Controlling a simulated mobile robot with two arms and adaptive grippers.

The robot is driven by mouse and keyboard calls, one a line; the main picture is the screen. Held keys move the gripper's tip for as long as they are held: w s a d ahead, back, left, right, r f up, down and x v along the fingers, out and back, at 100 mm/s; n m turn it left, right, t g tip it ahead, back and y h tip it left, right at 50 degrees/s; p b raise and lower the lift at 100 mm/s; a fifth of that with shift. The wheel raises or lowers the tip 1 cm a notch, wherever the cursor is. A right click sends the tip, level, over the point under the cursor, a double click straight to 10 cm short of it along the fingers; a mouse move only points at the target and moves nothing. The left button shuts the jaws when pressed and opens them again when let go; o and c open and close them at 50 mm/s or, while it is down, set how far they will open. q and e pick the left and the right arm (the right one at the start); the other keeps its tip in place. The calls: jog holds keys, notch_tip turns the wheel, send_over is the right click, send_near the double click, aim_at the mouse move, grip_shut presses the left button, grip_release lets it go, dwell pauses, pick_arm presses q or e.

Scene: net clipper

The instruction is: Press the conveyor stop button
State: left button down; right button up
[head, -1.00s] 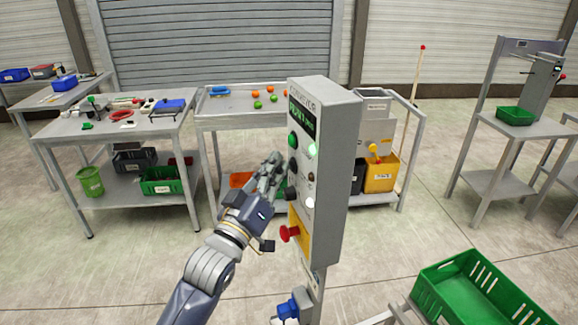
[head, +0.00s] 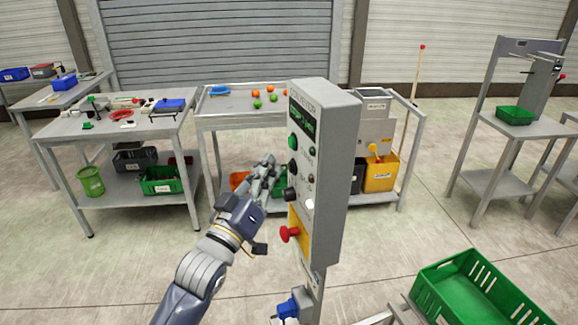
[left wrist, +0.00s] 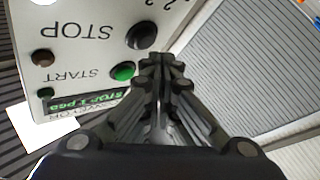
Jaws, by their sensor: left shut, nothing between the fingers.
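The grey conveyor control box (head: 338,175) stands on a post in the middle of the head view. Its black STOP button (left wrist: 141,35) shows in the left wrist view, beside the green START button (left wrist: 123,71). In the head view the STOP button (head: 292,168) sits below the green one. My left gripper (head: 268,162) is shut and empty, just left of the box's face. In the left wrist view its fingertips (left wrist: 160,65) are close to the two buttons and look apart from them. My right gripper is not in view.
A red mushroom button (head: 290,234) on a yellow plate and a black knob (head: 291,195) stick out lower on the box. A green crate (head: 480,290) is at the lower right. A cart (head: 215,115) with colored balls stands behind.

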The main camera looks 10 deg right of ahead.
pick_arm(q)
jog(key=shift+a, duration=0.1)
jog(key=a, duration=0.2)
jog(key=s+a+p, duration=0.1)
jog(key=a, duration=0.1)
jog(key=shift+s+a, duration=0.1)
jog(key=shift+a, duration=0.2)
dwell(0.6)
